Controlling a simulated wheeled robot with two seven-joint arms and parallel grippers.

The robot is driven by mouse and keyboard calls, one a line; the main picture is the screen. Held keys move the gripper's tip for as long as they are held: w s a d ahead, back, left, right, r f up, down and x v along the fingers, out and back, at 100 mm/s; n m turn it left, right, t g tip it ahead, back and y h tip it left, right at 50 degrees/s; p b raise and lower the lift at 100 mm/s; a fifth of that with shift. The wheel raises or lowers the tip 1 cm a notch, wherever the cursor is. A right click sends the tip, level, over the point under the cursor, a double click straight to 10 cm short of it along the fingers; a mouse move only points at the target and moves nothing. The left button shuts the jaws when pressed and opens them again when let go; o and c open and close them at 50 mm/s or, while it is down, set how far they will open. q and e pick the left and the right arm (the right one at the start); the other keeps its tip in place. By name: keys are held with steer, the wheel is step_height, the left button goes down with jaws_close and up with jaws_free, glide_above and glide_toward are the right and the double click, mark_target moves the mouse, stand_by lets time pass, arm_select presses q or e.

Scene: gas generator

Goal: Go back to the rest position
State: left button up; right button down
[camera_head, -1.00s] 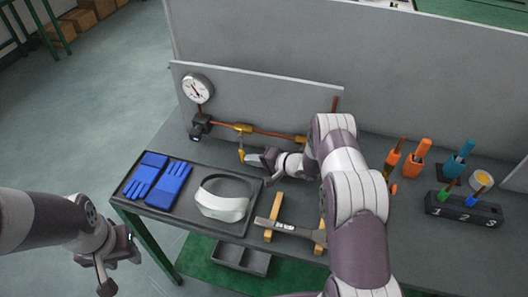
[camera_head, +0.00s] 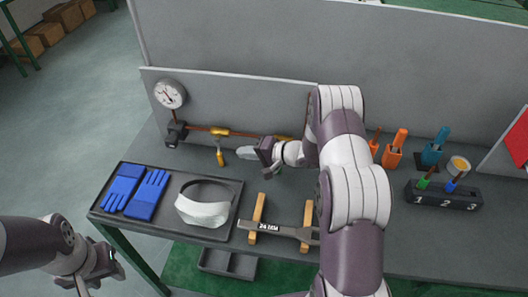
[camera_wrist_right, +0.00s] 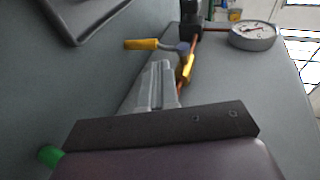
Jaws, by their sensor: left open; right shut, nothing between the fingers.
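My right gripper (camera_head: 246,153) is shut and empty above the bench, just right of the yellow valve handle (camera_head: 220,156). In the right wrist view its closed fingers (camera_wrist_right: 156,85) point towards the brass valve (camera_wrist_right: 187,66) and the yellow handle (camera_wrist_right: 141,44), and no contact can be made out. My left gripper (camera_head: 92,280) is open and empty at the lower left, off the bench's front corner; its fingertips are partly cut off by the frame edge.
A tray with blue gloves (camera_head: 148,194) and a white visor (camera_head: 202,212) lies at the bench's left. A wrench (camera_head: 275,229) rests on wooden supports. A pressure gauge (camera_head: 170,94) stands at the back. Orange and blue holders (camera_head: 433,152) and a numbered block (camera_head: 443,195) stand right.

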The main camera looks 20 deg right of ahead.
steer(key=r+v, duration=0.1)
steer(key=v, duration=0.6)
